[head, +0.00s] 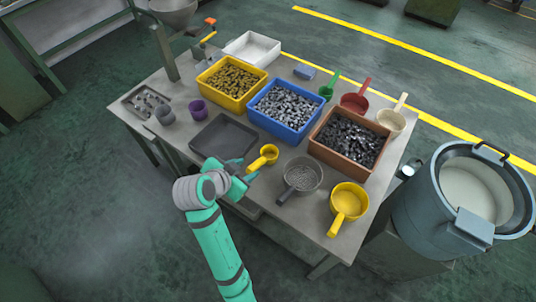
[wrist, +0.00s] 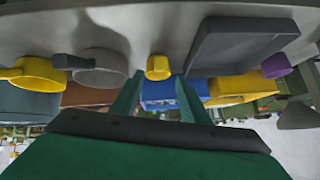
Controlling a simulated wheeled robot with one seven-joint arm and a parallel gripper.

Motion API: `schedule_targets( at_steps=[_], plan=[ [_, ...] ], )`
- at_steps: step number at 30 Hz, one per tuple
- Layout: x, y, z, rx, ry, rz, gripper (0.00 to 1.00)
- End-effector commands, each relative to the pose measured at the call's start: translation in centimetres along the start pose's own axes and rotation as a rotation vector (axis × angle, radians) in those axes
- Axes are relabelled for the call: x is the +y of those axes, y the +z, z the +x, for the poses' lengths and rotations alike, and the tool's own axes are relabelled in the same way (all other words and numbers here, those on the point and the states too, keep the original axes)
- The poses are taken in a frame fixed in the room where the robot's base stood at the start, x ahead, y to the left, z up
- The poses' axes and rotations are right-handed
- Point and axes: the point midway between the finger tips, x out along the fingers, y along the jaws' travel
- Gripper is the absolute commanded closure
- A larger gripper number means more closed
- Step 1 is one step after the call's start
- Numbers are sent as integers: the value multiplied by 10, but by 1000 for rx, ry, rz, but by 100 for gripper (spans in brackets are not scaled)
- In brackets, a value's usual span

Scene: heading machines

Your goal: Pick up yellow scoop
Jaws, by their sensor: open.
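A small yellow scoop (head: 270,153) lies on the grey table, its handle pointing to the front left, toward my gripper (head: 246,171). My gripper is open and empty, just in front of this scoop's handle; I cannot tell whether they touch. In the wrist view, which is upside down, the small scoop (wrist: 158,68) shows beyond and between the fingertips (wrist: 158,88). A larger yellow scoop (head: 349,198) lies near the table's front right corner, apart from my gripper; it also shows in the wrist view (wrist: 38,74).
A dark tray (head: 223,138) lies left of the small scoop, and a grey strainer (head: 302,173) lies right. Yellow (head: 231,83), blue (head: 285,105) and brown (head: 347,140) bins stand behind. Green (head: 327,90), red (head: 355,102) and cream (head: 391,120) scoops lie farther back.

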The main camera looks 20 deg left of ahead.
Motion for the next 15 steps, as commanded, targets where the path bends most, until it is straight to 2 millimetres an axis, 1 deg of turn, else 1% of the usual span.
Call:
schedule_targets(
  at_steps=[3, 6, 9, 15],
  plan=[
    [2, 0, 19, -1, 5, 1, 59],
    [1, 0, 33, -1, 3, 0, 59],
    [1, 0, 44, 0, 2, 0, 59],
    [1, 1, 56, 0, 2, 0, 59]
  ],
)
